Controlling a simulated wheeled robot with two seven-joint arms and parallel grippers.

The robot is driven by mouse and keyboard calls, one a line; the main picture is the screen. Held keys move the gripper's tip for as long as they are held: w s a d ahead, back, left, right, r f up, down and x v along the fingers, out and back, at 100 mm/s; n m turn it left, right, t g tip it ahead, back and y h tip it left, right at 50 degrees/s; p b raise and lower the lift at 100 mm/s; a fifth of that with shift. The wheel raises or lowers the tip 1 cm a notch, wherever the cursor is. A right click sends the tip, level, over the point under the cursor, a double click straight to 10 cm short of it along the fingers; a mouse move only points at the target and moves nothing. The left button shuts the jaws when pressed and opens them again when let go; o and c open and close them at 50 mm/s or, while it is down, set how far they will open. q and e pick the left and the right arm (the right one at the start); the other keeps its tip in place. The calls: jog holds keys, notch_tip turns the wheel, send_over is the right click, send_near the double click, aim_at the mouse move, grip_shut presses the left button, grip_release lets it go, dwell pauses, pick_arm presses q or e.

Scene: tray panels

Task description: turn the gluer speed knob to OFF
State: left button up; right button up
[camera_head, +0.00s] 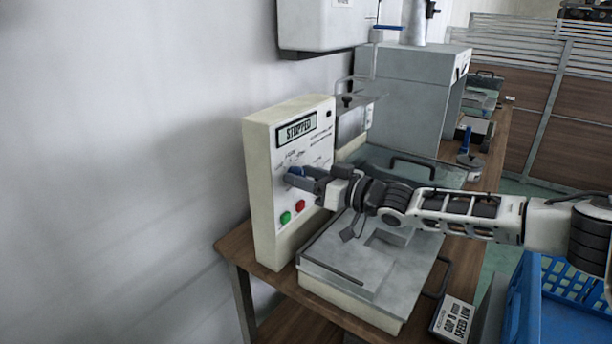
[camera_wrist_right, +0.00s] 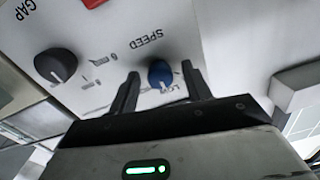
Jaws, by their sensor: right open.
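The machine's pale control panel (camera_head: 290,150) stands upright, with a display reading STOPPED. Its blue speed knob (camera_head: 296,170) is partly hidden by my right gripper (camera_head: 297,178). In the right wrist view the blue knob (camera_wrist_right: 161,74) sits under the word SPEED, which appears upside down, with a LOW label by it. My right gripper (camera_wrist_right: 160,69) is open, with one finger on each side of the knob. Gaps show between the knob and the fingers. I cannot clearly tell where the knob points. My left gripper is not in view.
A black GAP knob (camera_wrist_right: 56,65) is beside the speed knob. Green (camera_head: 285,217) and red (camera_head: 300,205) buttons sit below on the panel. The grey tray bed (camera_head: 345,262) lies under my right arm. A sign (camera_head: 453,318) and a blue crate (camera_head: 570,310) are at the lower right.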

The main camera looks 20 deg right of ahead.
jog(key=shift+c, duration=0.3)
jog(key=c, duration=0.9)
jog(key=shift+c, duration=0.2)
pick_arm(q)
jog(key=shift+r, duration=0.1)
pick_arm(e)
jog(key=n+p, duration=0.1)
jog(key=n, duration=0.2)
jog(key=shift+n+p, duration=0.6)
jog(key=shift+n, duration=0.6)
jog(key=shift+n+p, duration=0.3)
jog(key=shift+n, duration=0.8)
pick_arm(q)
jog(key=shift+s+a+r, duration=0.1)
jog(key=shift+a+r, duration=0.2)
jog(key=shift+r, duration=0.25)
pick_arm(e)
jog(key=shift+n+h, duration=0.3)
jog(key=shift+n, duration=0.8)
